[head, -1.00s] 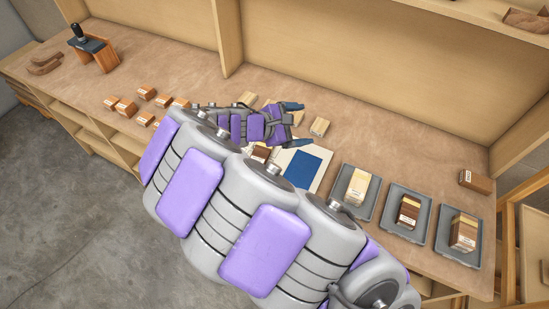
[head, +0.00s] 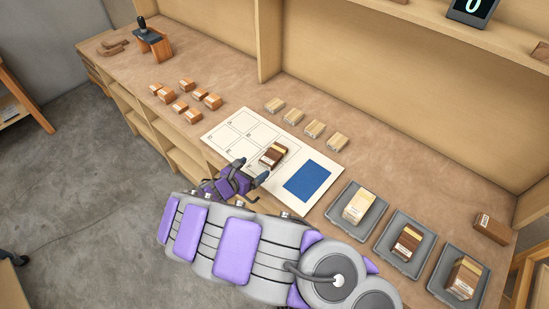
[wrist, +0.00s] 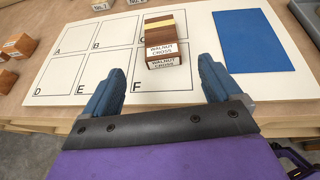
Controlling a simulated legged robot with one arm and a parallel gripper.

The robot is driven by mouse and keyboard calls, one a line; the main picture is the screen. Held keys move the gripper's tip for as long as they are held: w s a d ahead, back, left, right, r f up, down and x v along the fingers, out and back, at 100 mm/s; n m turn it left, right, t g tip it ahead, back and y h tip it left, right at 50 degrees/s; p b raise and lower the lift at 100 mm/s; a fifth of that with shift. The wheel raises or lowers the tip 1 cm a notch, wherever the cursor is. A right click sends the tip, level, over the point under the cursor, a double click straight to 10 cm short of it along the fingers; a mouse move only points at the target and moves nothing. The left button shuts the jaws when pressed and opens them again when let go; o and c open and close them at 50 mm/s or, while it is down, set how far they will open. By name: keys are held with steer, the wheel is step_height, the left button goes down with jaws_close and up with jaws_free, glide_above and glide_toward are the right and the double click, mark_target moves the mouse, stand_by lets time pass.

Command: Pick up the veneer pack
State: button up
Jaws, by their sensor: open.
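A brown striped veneer pack (head: 273,155) stands on the white board (head: 213,137). In the wrist view the pack (wrist: 159,24) has dark brown and pale bands and a label reading "WALNUT CROSS". It stands across the line between cells C and F. My gripper (head: 250,171) is open and empty at the board's near edge. In the wrist view the two blue fingers of my gripper (wrist: 161,74) are spread, with the pack ahead of the gap between them. The fingers look apart from the pack.
A blue rectangle (head: 307,181) covers the board's right part. Trays (head: 333,208) with packs stand to the right, with a loose block (head: 492,228) beyond. Pale blocks (head: 294,116) line the back; reddish blocks (head: 180,106) sit left. A stamp (head: 144,27) stands farther left.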

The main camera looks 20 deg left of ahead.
steer(key=b, duration=0.1)
glide_toward(272, 155)
steer(key=w+f, duration=0.2)
steer(key=w, duration=0.1)
steer(key=shift+d+f, duration=0.15)
steer(key=shift+d, duration=0.05)
steer(key=shift+w+f, duration=0.1)
steer(key=shift+w, duration=0.25)
steer(key=w, duration=0.1)
steer(key=w+d+b, duration=0.1)
steer(key=w+d+f, duration=0.1)
steer(key=shift+w, duration=0.4)
steer(key=shift+w+f+b, duration=0.15)
steer(key=shift+w+b, duration=0.15)
steer(key=shift+w, duration=0.1)
steer(key=shift+a, duration=0.1)
steer(key=shift+c, duration=0.5)
steer(key=c, duration=1)
